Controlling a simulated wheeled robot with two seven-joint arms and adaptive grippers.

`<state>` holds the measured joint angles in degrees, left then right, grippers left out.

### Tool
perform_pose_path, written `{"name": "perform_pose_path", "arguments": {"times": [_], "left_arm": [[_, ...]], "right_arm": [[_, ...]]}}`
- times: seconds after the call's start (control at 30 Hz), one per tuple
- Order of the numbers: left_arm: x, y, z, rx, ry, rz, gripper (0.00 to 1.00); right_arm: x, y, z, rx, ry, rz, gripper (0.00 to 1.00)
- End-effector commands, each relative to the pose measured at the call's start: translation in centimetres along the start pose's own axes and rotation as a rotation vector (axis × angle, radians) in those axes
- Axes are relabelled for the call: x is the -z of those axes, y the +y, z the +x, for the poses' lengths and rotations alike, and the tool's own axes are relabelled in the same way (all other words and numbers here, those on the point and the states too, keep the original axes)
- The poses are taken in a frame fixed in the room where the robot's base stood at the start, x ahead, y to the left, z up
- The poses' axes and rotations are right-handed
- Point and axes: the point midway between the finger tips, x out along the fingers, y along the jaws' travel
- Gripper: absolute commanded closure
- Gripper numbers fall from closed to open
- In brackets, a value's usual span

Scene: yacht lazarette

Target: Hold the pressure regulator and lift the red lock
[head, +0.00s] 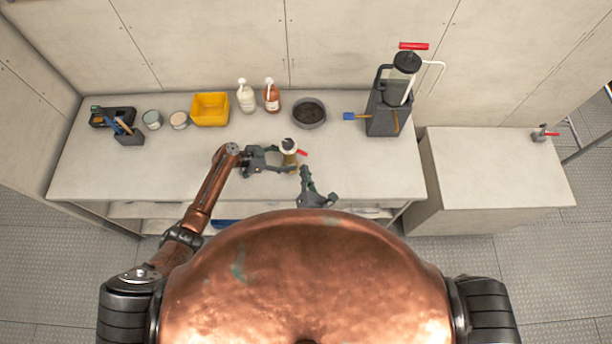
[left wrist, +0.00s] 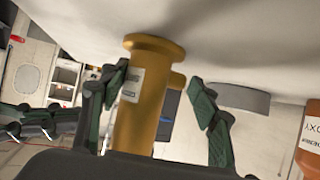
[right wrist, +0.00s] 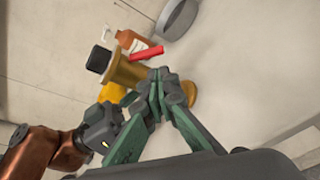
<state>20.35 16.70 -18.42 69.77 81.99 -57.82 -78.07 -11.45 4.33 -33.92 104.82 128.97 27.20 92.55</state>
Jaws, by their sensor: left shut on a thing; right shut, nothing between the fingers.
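The pressure regulator (head: 289,158) stands near the front of the bench, a brass-yellow body with a dark knob on top. It fills the middle of the left wrist view (left wrist: 142,115). My left gripper (head: 284,165) comes in from the left and is shut on its body. The red lock (head: 302,153) sticks out on the right side of the regulator, below the knob. In the right wrist view the red lock (right wrist: 146,53) is just above my fingertips. My right gripper (right wrist: 158,76) is shut and empty, close in front of the regulator; whether it touches cannot be told.
Behind stand a dark round bowl (head: 309,113), an amber bottle (head: 271,97), a white bottle (head: 246,98) and a yellow bin (head: 210,109). A tall dark pump unit (head: 386,112) stands at the right. The bench (head: 110,170) is clear around the regulator's left and right.

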Motion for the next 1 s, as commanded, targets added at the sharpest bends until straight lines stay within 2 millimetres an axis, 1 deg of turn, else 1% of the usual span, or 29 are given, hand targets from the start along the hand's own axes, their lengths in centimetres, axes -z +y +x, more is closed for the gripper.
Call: {"name": "perform_pose_path", "arguments": {"times": [0.03,0.1,0.2,0.33,0.5,0.87,1.0], "left_arm": [[-0.2,0.1,0.0,-0.001,-0.003,-0.001,0.78],[-0.2,0.1,0.0,0.0,-0.003,-0.001,0.78],[-0.2,0.1,0.0,0.0,-0.003,-0.001,0.78],[-0.2,0.0,0.0,0.0,-0.003,-0.001,0.78],[-0.2,0.0,0.0,0.0,-0.003,-0.001,0.78],[-0.2,0.0,0.0,0.0,-0.003,0.0,0.78],[-0.2,0.0,0.0,0.001,-0.003,0.0,0.78]], "right_arm": [[-0.1,0.1,1.1,-0.002,-0.001,-0.002,1.0],[-0.1,0.1,2.3,-0.002,-0.001,-0.002,1.0],[0.0,0.1,3.7,-0.001,0.0,-0.002,1.0],[0.0,0.0,4.9,-0.001,0.0,-0.001,1.0],[0.0,0.0,5.4,-0.001,0.001,0.0,1.0],[0.0,0.0,5.4,0.001,0.0,-0.006,1.0],[-0.2,0.0,5.4,0.012,-0.001,-0.034,1.0]]}}
